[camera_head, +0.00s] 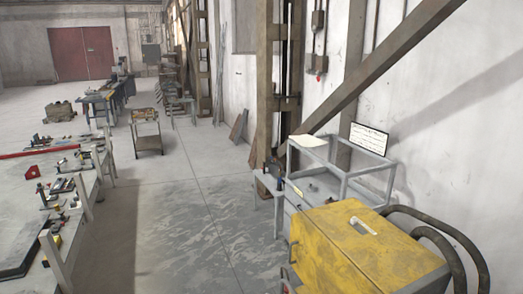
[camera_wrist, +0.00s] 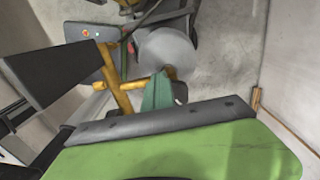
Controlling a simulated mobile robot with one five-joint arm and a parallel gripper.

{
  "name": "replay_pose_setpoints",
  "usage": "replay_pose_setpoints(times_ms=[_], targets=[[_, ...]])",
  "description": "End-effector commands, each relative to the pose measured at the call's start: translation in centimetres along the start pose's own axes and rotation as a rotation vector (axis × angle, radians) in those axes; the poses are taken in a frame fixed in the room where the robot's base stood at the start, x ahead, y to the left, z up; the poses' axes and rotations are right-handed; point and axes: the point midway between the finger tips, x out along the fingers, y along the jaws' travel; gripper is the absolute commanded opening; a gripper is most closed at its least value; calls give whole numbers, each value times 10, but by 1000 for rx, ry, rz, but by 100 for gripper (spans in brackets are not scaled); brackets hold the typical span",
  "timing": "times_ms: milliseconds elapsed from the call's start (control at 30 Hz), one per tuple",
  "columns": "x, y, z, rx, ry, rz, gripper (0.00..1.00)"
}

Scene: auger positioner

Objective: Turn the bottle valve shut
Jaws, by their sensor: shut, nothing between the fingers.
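In the wrist view my gripper (camera_wrist: 160,80) shows at the middle, its green fingers closed together with nothing between them. A grey rounded thing (camera_wrist: 168,48) lies just beyond the fingertips; I cannot tell whether they touch it. I cannot make out a bottle valve for certain in either view. Yellow bars (camera_wrist: 117,85) and a dark box-like part (camera_wrist: 60,72) stand to the left of the fingers. My gripper does not show in the head view.
In the head view a yellow box (camera_head: 355,250) and a grey metal frame (camera_head: 345,165) stand at the right by the wall. A long workbench (camera_head: 50,255) with tools is at the left. A small cart (camera_head: 146,130) stands farther back. The floor between is clear.

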Motion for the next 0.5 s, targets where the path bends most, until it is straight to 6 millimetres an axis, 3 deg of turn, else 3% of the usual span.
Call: replay_pose_setpoints(times_ms=[500], targets=[[0,-9,0,1,7,-2,0]])
